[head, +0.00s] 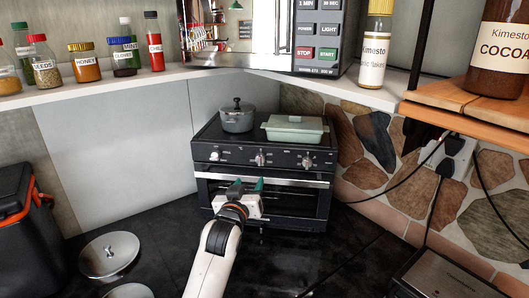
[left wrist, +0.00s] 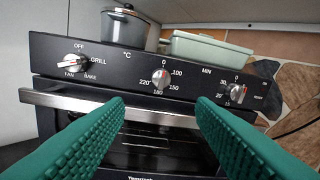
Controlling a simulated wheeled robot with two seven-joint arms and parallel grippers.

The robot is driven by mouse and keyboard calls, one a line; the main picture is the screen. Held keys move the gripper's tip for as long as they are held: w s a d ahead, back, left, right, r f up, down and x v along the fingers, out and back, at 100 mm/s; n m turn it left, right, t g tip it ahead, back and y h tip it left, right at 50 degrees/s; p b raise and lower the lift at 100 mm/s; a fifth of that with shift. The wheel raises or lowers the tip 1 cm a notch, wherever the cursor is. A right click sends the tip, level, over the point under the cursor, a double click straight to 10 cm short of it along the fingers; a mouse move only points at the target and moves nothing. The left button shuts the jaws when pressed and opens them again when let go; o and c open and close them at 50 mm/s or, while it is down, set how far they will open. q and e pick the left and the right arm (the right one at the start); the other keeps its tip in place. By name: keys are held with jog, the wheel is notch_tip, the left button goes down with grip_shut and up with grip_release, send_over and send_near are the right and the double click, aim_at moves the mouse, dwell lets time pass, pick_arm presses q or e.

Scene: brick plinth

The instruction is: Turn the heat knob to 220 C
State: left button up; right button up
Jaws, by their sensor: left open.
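The black toaster oven (head: 265,140) has a front panel with three knobs. The heat knob (left wrist: 160,79) is the middle one, silver, under a °C scale with 0 at the top and 100, 150, 180 and 220 around it; it also shows in the head view (head: 259,159). I cannot tell surely where its pointer stands. My left gripper (head: 247,185) is open and empty, with green ridged fingers. In the left wrist view its fingertips (left wrist: 160,102) lie apart, either side of and below the heat knob, not touching it. My right gripper is not in view.
The function knob (left wrist: 75,62) is on the left and the minute knob (left wrist: 236,91) on the right. The oven's handle bar (left wrist: 80,105) runs below the panel. A grey pot (head: 237,118) and a pale green dish (head: 294,128) stand on top. Cables hang at the right.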

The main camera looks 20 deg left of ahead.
aim_at(259, 161)
pick_arm(q)
jog(key=w+p, duration=0.1)
jog(key=w, duration=0.5)
jog(key=w+p, duration=0.1)
jog(key=w, duration=0.2)
jog(key=shift+a+r+p, duration=0.25)
jog(key=shift+r+p, duration=0.1)
jog(key=shift+w+r, duration=0.15)
jog(key=shift+w, duration=0.8)
jog(key=shift+s, duration=0.1)
jog(key=c, duration=1)
jog(key=shift+o, duration=0.2)
